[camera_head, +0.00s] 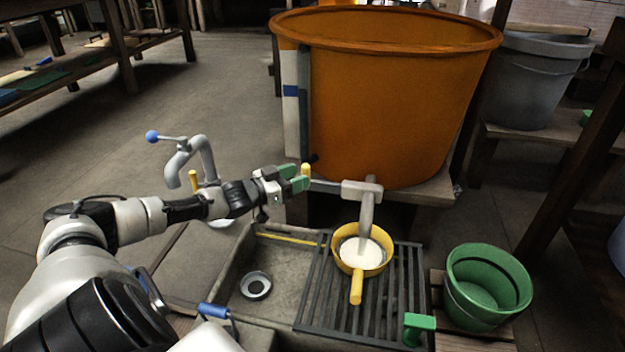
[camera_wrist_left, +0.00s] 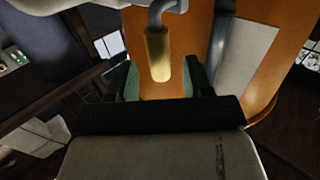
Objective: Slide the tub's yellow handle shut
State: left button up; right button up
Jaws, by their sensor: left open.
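The large orange tub (camera_head: 395,110) stands on a wooden stand. A pale grey valve (camera_head: 358,190) with a downward spout sits low on its front. The upright yellow handle (camera_head: 305,171) is at the left end of the valve's bar. My left gripper (camera_head: 296,180), with green fingertips, is open at this handle. In the left wrist view the yellow handle (camera_wrist_left: 158,56) shows between the two green fingers (camera_wrist_left: 160,80), with gaps on both sides. Contact is not visible. My right gripper is not in view.
A yellow pan (camera_head: 345,262) holding white liquid sits on a dark grate (camera_head: 318,300) below the spout. A green bucket (camera_head: 487,287) stands at right. A grey tap (camera_head: 190,160) with a blue knob stands left of my left gripper, and a grey tub (camera_head: 530,85) stands behind right.

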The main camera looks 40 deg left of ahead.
pick_arm(q)
jog(key=b+x, duration=0.2)
jog(key=x, duration=0.2)
jog(key=shift+f, duration=0.1)
jog(key=shift+w+d+b, duration=0.15)
jog(key=shift+w+b, duration=0.15)
jog(key=shift+w, duration=0.2)
grip_shut()
